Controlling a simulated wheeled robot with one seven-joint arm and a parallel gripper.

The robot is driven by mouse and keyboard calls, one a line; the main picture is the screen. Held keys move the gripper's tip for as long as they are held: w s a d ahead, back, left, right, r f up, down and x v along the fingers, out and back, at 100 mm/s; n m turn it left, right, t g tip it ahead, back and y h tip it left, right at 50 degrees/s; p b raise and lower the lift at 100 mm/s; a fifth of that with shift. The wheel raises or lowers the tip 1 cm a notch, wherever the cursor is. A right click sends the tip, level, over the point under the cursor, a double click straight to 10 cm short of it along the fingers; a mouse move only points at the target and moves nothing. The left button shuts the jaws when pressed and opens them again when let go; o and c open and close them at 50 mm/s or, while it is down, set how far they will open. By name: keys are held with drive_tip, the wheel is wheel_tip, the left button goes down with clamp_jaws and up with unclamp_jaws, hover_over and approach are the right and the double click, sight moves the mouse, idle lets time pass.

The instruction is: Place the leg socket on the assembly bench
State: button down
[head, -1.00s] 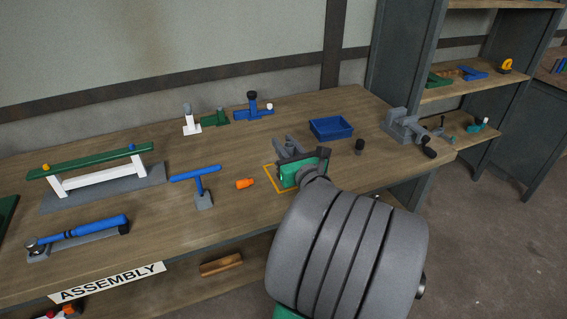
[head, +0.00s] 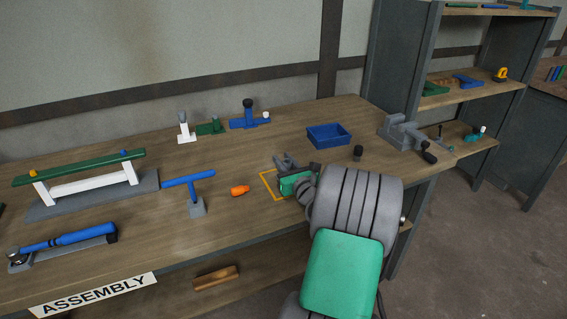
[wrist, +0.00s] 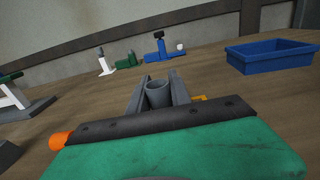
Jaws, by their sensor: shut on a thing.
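The leg socket (wrist: 158,94) is a grey, open-topped cup that shows between my fingers in the wrist view. My gripper (head: 285,161) is shut on it, low over the assembly bench (head: 237,154). In the head view my gripper is at an orange square outline (head: 267,185) on the bench top, partly covering it. The socket cannot be made out clearly in the head view, and its underside is hidden, so I cannot tell whether it touches the bench.
A blue tray (head: 329,137), a small black knob (head: 358,153) and a grey vise (head: 402,133) stand behind and right. A green-topped frame (head: 80,168) is at left.

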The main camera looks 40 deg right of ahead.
drive_tip(key=shift+f, duration=0.15)
drive_tip(key=c, duration=1.2)
unclamp_jaws()
drive_tip(key=shift+s+a, duration=0.1)
drive_tip(key=shift+s, duration=0.3)
drive_tip(key=v, duration=1.1)
drive_tip(key=shift+s+a, duration=0.1)
drive_tip(key=shift+a, duration=0.05)
